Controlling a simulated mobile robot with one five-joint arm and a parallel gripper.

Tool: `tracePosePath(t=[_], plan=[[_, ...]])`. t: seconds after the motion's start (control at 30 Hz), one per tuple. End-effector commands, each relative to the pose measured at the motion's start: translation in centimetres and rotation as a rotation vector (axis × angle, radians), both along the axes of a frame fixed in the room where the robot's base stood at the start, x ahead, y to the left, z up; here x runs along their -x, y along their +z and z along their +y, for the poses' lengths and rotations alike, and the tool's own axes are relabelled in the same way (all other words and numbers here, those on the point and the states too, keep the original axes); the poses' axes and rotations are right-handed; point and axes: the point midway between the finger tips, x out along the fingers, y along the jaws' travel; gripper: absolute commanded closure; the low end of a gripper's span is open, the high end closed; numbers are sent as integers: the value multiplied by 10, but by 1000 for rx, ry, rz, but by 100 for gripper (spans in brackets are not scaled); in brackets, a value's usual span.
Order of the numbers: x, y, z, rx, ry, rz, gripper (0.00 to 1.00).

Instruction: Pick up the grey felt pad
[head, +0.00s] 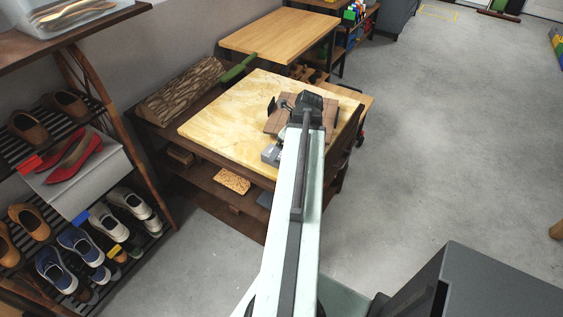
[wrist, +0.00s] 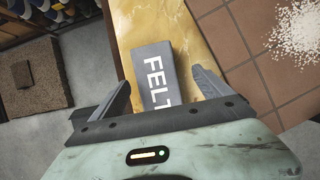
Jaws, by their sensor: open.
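The grey felt pad (wrist: 152,60) is a grey block with white FELT lettering on its face. In the wrist view it lies on the yellow tabletop (wrist: 128,20). My gripper (wrist: 160,82) is open, with one finger on each side of the pad's near part and visible gaps to both. The pad's near end is hidden by the gripper body. In the head view a grey block (head: 270,154), which looks like the pad, sits at the table's front edge beside my arm. My gripper's fingers cannot be made out clearly there.
A brown tiled board (wrist: 260,80) with white grains (wrist: 298,32) lies right of the pad. A bark-covered log (head: 182,92) lies behind the table's left side. A shoe rack (head: 85,150) stands at left. The lower shelf holds a cork-like block (head: 231,180).

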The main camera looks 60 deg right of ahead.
Motion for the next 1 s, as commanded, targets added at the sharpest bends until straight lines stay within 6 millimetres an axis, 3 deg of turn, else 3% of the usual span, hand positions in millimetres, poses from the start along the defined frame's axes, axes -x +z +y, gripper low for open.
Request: tracePosePath(t=[0.3, 0.93, 1.0], plan=[[-15, -49, 6, 1, 1, 0, 11], [-16, -50, 6, 1, 0, 0, 11], [-16, -49, 6, 1, 0, 1, 30]])
